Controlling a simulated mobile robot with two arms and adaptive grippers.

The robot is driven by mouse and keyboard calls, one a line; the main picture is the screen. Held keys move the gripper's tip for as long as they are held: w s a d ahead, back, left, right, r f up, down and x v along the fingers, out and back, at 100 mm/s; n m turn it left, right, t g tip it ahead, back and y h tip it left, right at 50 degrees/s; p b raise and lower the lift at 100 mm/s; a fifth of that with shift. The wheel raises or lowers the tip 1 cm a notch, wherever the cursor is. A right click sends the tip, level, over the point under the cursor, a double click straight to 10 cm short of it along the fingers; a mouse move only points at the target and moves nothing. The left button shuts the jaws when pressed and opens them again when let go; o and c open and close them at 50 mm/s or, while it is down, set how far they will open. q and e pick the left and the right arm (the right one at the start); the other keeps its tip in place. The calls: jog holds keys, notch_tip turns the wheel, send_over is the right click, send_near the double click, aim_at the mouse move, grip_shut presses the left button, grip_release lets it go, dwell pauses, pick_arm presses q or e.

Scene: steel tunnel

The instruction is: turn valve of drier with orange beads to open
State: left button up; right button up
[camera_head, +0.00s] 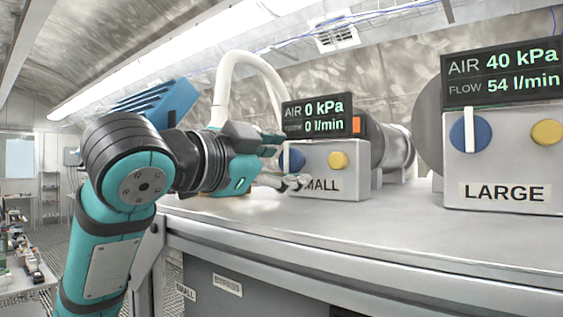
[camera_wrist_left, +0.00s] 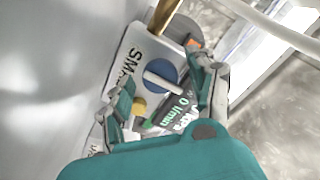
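The SMALL unit (camera_head: 340,180) is a pale box with a yellow knob (camera_head: 338,160) and a blue knob (camera_head: 295,160), partly hidden by my left gripper (camera_head: 282,165). Its display (camera_head: 317,115) reads 0 kPa and 0 l/min. An orange part (camera_head: 358,126) shows beside that display. In the left wrist view, the blue knob (camera_wrist_left: 160,77) has a white bar handle running roughly crosswise to the label lettering. The fingers of my left gripper (camera_wrist_left: 162,90) are spread on either side of this knob; contact is unclear. An orange-brown tube (camera_wrist_left: 165,14) shows beyond the box. My right gripper is out of view.
The LARGE unit (camera_head: 505,165) stands at the right with blue and yellow knobs; its display (camera_head: 502,75) reads 40 kPa and 54 l/min. A white hose (camera_head: 245,60) arches behind my left gripper. The grey bench top (camera_head: 380,225) in front is clear.

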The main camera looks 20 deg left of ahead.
pick_arm(q)
jog(key=v, duration=1.1)
jog(key=shift+s+r, duration=0.1)
jog(key=shift+s+a, duration=0.15)
jog(key=shift+s, duration=0.25)
